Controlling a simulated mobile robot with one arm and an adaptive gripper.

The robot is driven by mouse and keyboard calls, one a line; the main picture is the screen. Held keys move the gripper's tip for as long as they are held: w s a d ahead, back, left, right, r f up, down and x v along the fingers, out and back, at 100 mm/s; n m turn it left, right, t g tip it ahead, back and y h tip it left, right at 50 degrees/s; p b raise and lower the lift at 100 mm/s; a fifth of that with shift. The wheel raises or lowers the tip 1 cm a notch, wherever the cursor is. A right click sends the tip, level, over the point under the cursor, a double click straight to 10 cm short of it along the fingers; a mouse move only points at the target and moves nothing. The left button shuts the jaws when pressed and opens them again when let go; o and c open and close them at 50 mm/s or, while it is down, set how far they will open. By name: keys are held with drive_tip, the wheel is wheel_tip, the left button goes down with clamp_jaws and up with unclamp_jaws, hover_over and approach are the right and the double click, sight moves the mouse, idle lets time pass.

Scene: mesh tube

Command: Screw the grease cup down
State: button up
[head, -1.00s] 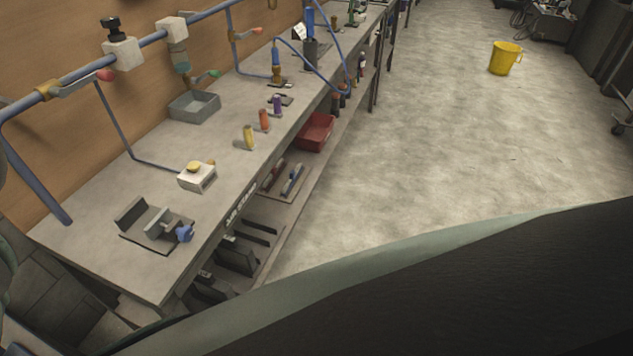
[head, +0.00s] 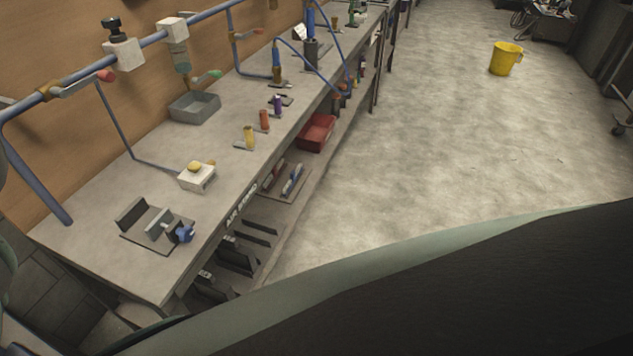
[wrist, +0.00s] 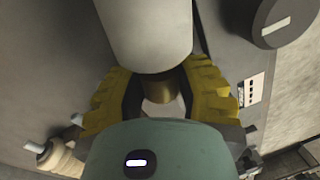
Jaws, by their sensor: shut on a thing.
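My gripper (wrist: 160,80) shows only in the wrist view. Its two yellow ridged fingers stand on either side of a brass-coloured round part (wrist: 163,92) and are shut on it. A wide pale cylinder (wrist: 150,35) rises from this part, beyond the fingers. I take the brass part and pale cylinder to be the grease cup, but cannot tell for sure. My green gripper housing hides what lies below, and no thread shows. I cannot pick out the grease cup or my gripper in the head view.
The wrist view shows a dark round part (wrist: 283,20) at upper right and a cream fitting (wrist: 58,160) at lower left. In the head view, the workbench (head: 90,255) carries a vise with a blue handle (head: 183,233), a white box (head: 196,176) and a grey tray (head: 194,107).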

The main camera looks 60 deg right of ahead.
clamp_jaws()
drive_tip(key=shift+r+t+p, duration=0.2)
drive_tip(key=shift+t+p, duration=0.1)
drive_tip(key=shift+p, duration=0.6)
drive_tip(key=shift+s+f+t+p, duration=0.1)
drive_tip(key=shift+f+t+p, duration=0.1)
drive_tip(key=shift+t+p, duration=0.6)
drive_tip(key=o, duration=1)
unclamp_jaws()
drive_tip(key=shift+f+b, duration=0.15)
drive_tip(key=shift+b, duration=0.15)
